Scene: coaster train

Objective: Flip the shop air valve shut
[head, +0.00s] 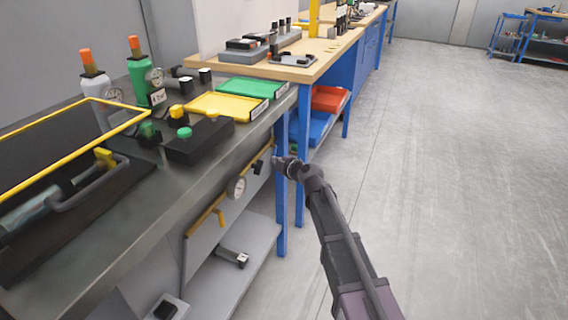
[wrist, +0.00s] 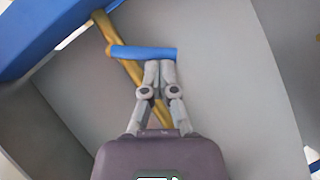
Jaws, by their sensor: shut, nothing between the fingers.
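A yellow air pipe (head: 205,217) runs along the front panel of the steel bench, with a round gauge (head: 236,187) on it. In the wrist view, the pipe (wrist: 128,67) runs diagonally, and a blue valve lever (wrist: 143,53) reaches from it to the right, at an angle to the pipe. My gripper (wrist: 160,64) is shut and empty. Its fingertips are at the lever's right half, by its lower edge; I cannot tell whether they touch. In the head view, my gripper (head: 279,161) is at the pipe's right end, and the blue lever cannot be made out there.
A blue bench leg (head: 281,190) stands close beside my gripper. The steel bench top (head: 150,215) above holds green and yellow trays (head: 222,106) and bottles. A lower shelf (head: 235,280) lies below the pipe. The floor (head: 440,170) to the right is clear.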

